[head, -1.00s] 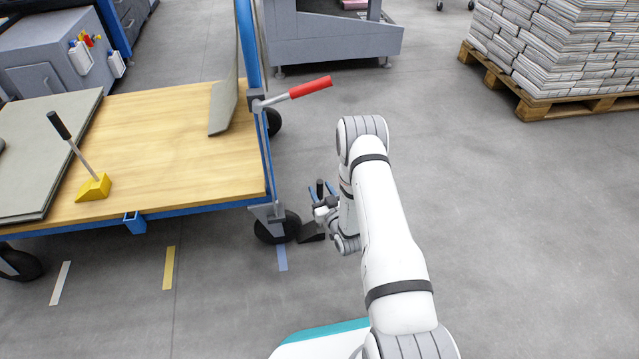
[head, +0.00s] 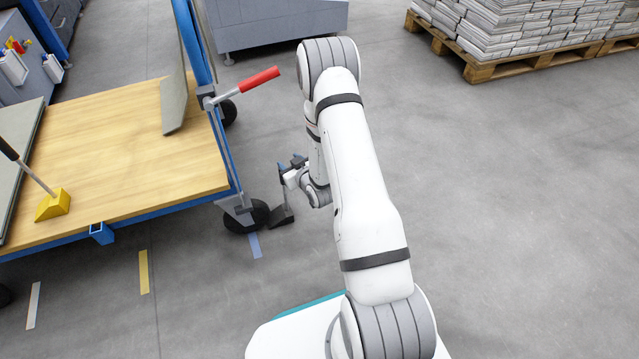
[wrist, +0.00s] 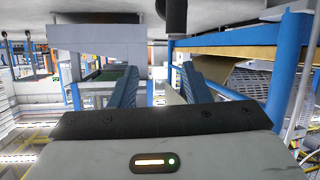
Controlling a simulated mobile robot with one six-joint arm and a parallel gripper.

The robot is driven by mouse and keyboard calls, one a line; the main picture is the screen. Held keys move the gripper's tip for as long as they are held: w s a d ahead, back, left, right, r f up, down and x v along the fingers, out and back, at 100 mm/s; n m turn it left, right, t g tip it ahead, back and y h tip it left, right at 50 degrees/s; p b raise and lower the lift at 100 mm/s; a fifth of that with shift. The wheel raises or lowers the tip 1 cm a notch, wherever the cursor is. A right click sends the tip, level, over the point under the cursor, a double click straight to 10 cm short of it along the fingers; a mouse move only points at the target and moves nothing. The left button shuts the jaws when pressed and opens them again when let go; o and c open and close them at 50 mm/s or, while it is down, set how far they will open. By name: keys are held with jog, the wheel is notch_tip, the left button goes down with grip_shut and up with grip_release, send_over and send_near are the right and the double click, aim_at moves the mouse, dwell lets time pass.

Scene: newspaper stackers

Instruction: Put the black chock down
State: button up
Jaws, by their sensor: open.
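The black chock (head: 283,215) rests on the grey floor, close to the right side of the cart's front wheel (head: 247,216). Whether it touches the wheel is hard to tell. Its handle stands up toward my gripper. My gripper (head: 291,166) is open above the chock, by the top of the handle, and not closed on it. In the wrist view the two blue fingers (wrist: 156,85) are spread apart with nothing held between them. A dark cylinder shows beyond them at the top edge; I cannot tell whether it is the handle.
The blue-framed cart with a wooden deck (head: 120,135) stands at left, with a red-handled lever (head: 258,78). A yellow chock (head: 52,205) lies on its deck. White, yellow and blue strips mark the floor. A newspaper pallet (head: 490,68) stands back right. The right floor is clear.

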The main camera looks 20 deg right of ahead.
jog(key=s+r+m+g+h, duration=0.1)
jog(key=s+r+g, duration=0.2)
jog(key=r, duration=0.5)
jog(key=s+r+g+h, duration=0.2)
jog(key=s+r+g, duration=0.15)
jog(key=r, duration=0.45)
jog(key=s+r+g, duration=0.2)
jog(key=s+r, duration=0.2)
jog(key=s, duration=0.4)
jog(key=s+a+r+m+g, duration=0.1)
jog(key=s+r, duration=0.3)
jog(key=s, duration=0.5)
jog(key=s+a+r+m+g, duration=0.1)
jog(key=s+r+g, duration=0.2)
jog(key=s, duration=0.6)
notch_tip(320, 180, up, 2)
jog(key=shift+a+y, duration=0.2)
jog(key=shift+y, duration=0.1)
jog(key=shift+s+r, duration=0.1)
